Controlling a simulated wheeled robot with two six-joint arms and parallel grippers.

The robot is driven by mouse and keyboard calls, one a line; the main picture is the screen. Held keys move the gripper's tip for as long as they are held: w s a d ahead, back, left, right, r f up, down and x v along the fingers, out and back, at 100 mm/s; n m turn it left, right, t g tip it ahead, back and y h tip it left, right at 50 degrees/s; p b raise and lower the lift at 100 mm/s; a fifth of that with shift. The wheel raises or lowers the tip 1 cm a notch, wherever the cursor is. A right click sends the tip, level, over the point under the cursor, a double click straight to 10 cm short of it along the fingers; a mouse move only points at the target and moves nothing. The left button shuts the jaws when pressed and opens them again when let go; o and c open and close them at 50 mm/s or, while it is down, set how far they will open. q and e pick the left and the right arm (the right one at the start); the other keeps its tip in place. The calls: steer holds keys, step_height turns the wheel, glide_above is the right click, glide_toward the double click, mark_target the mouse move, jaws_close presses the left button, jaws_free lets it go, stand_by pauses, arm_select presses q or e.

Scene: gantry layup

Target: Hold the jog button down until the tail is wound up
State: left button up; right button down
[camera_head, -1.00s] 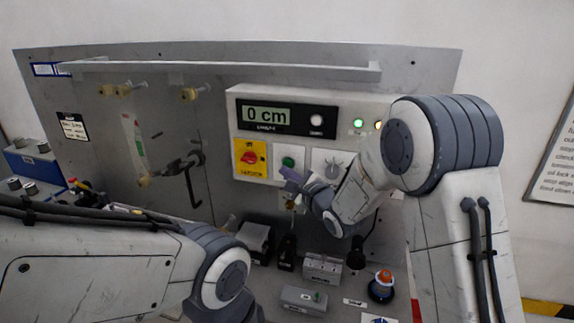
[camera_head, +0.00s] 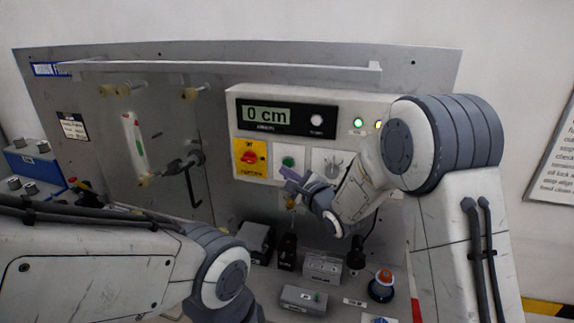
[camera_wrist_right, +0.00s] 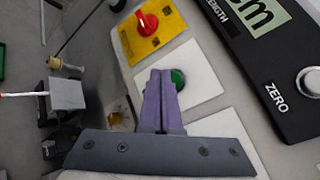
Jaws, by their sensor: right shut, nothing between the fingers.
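The jog button appears to be the green button (camera_head: 288,161) on a white plate of the control box (camera_head: 385,108); it also shows in the right wrist view (camera_wrist_right: 178,78). My right gripper (camera_head: 287,173) is shut and empty, its purple fingers (camera_wrist_right: 161,88) tips at the green button, partly covering it. I cannot tell whether the button is pressed in. The display (camera_head: 266,115) above reads 0 cm. The tail is not clearly identifiable. My left arm comes in from the left, but its gripper is not in view.
A red rotary switch on a yellow plate (camera_head: 240,168) is left of the green button and a grey knob (camera_head: 333,165) right. A black crank (camera_head: 190,163) sticks out from the panel.

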steer(key=shift+w, duration=0.1)
stand_by(0.7)
steer(key=shift+w+d, duration=0.15)
steer(key=shift+w, duration=0.2)
